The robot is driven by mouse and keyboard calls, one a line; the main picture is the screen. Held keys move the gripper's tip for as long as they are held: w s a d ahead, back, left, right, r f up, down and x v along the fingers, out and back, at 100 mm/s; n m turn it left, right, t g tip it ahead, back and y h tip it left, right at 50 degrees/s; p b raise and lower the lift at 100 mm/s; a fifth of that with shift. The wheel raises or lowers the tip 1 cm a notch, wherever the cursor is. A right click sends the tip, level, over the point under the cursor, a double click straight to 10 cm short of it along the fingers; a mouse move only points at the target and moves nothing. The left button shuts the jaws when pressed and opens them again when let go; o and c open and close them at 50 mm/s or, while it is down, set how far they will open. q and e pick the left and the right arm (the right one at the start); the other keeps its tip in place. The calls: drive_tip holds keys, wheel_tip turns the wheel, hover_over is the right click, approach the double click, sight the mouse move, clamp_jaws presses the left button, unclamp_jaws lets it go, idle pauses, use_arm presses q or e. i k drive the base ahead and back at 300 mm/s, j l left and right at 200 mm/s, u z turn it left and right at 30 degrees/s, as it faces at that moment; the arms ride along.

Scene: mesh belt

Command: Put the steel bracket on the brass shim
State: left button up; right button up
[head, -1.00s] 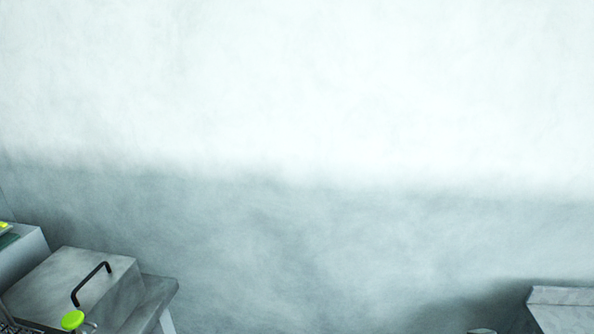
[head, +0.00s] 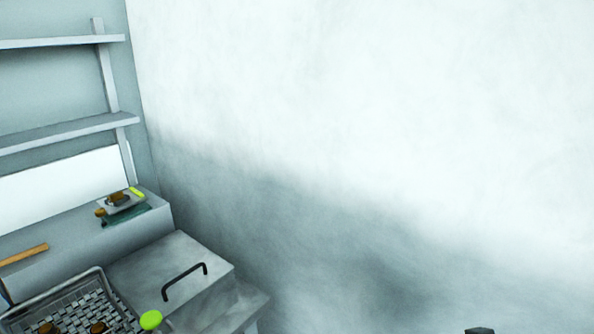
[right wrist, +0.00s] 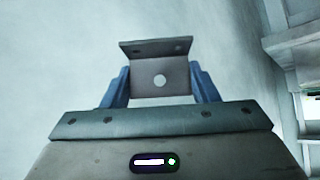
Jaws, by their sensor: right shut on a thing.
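The steel bracket (right wrist: 161,76) is a grey bent plate with a round hole in its upright face and small holes in its top flange. In the right wrist view it sits between the blue fingers of my right gripper (right wrist: 162,84), which is shut on it. I cannot pick out the brass shim for certain in any view. My left gripper is not in view.
In the head view, a mesh tray (head: 66,290) with brown pieces stands lower left, beside a grey box with a black handle (head: 184,280). A green knob (head: 151,320) is near. Behind, a ledge (head: 70,240) holds small items below shelves (head: 70,132). A bare wall fills the right.

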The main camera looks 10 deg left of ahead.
sight(114, 197)
drive_tip(key=l+u, duration=0.15)
drive_tip(key=u, duration=0.3)
drive_tip(key=i+l+u, duration=0.1)
drive_tip(key=u, duration=0.4)
drive_tip(key=l+u, duration=0.25)
drive_tip(key=u, duration=0.2)
drive_tip(key=l+u, duration=0.15)
drive_tip(key=u, duration=0.3)
